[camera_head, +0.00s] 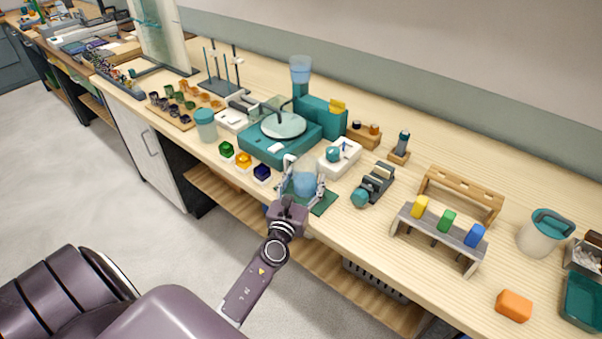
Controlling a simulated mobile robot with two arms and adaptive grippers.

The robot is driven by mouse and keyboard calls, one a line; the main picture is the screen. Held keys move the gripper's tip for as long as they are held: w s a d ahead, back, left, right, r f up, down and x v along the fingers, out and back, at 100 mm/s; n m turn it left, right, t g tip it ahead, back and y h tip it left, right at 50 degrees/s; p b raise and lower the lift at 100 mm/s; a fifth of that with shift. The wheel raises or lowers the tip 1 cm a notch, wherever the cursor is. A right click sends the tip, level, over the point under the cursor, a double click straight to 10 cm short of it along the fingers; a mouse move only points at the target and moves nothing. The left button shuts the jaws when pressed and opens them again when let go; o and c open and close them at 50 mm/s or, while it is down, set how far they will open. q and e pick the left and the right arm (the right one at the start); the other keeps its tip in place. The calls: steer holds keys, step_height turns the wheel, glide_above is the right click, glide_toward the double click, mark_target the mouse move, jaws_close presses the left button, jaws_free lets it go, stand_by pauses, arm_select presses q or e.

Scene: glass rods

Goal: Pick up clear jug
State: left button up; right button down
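A clear jug (305,184), bluish in its lower part, stands at the front of the bench over a dark green mat (325,204). My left gripper (303,180) is at the jug, with its grey fingers on either side of it. The fingers and wrist hide part of the jug's near side and base. I cannot tell whether the fingers press on the jug or whether it is clear of the mat. My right gripper is not in view.
Green, orange and dark blue blocks (243,160) lie left of the jug. Behind it are a teal turntable machine (262,147) and a white device (340,157). A dark tool with a teal end (373,186) lies close on the right. Bare bench is in front of the rack (440,238).

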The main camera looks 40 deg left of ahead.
arm_select(q)
steer(key=shift+w+a, duration=0.2)
steer(key=shift+w, duration=0.5)
steer(key=c, duration=1.1)
steer(key=shift+c, duration=0.2)
